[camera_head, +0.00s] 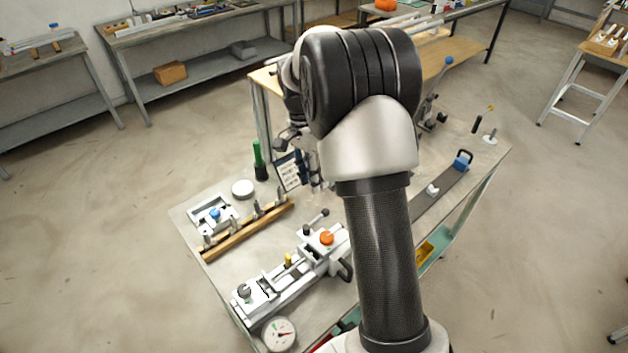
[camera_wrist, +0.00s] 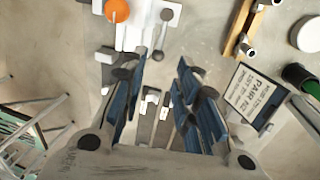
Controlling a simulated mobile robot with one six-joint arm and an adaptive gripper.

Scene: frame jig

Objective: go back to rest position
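My gripper (camera_wrist: 163,68) is open in the wrist view, with blue-padded fingers on both sides of a clear gap. Nothing is held between the fingers; small grey and white metal parts (camera_wrist: 152,112) show beyond the gap, lower down. In the head view my arm rises in front of the worktable (camera_head: 225,268) and hides most of the gripper. The gripper is over the middle of the table, beside a printed card (camera_head: 289,171), which also shows right of the fingers in the wrist view (camera_wrist: 254,94).
A white clamp fixture with an orange knob (camera_head: 327,238) stands at the table's front. A wooden rail with pegs (camera_head: 246,232), white disc (camera_head: 243,188) and green-topped cylinder (camera_head: 258,156) are at left. A dial gauge (camera_head: 279,334) is at the near edge. Floor on the left is clear.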

